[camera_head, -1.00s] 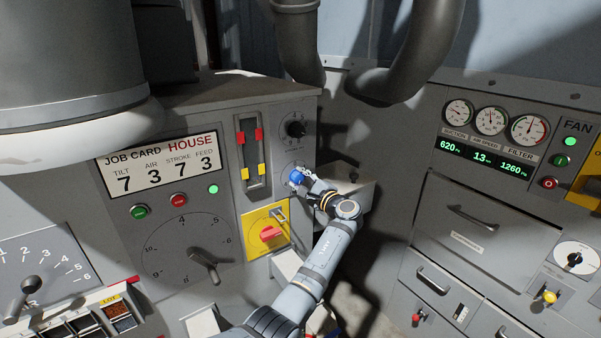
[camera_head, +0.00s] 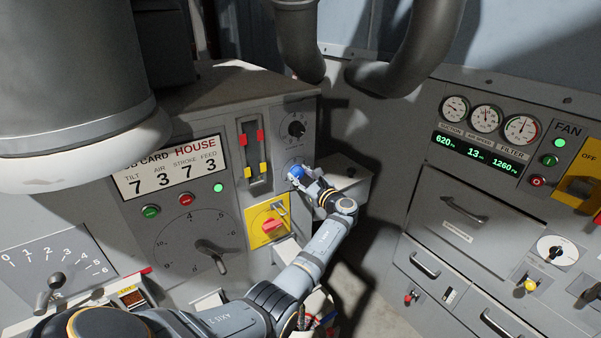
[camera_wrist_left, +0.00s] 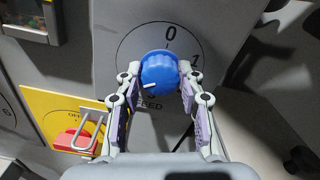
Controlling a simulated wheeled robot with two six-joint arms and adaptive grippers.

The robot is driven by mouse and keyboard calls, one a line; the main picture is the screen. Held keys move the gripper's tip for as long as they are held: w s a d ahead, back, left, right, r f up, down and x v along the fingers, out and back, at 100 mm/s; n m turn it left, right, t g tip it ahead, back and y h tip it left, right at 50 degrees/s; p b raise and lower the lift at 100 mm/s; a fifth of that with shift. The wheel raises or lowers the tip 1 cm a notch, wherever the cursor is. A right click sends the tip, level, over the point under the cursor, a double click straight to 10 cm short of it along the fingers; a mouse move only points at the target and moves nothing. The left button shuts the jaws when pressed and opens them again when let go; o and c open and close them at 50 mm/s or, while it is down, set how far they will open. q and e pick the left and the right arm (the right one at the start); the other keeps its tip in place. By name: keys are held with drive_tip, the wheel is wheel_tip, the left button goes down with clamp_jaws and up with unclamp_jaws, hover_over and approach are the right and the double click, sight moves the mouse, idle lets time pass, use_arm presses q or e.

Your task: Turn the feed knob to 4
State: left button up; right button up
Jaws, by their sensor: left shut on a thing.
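The feed knob (camera_head: 296,172) is a round blue knob on the grey machine front, right of the job card. In the left wrist view the blue knob (camera_wrist_left: 158,70) has a white pointer mark at its lower left. My right gripper is not in view.
The job card (camera_head: 170,168) reads tilt 7, air 3, stroke 7, feed 3. A yellow plate with a red switch (camera_head: 270,225) and a metal hasp sits just below the knob. A black knob (camera_head: 296,129) is above it. A grey box (camera_head: 345,180) juts out close to the right.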

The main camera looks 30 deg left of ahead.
use_arm(q)
drive_tip(key=shift+m, duration=0.3)
drive_tip(key=o, duration=1.2)
drive_tip(key=shift+d, duration=0.25)
drive_tip(key=v, duration=1.1)
drive_tip(key=shift+s+d+f, duration=0.1)
drive_tip(key=shift+s+d, duration=0.05)
drive_tip(key=shift+d, duration=0.05)
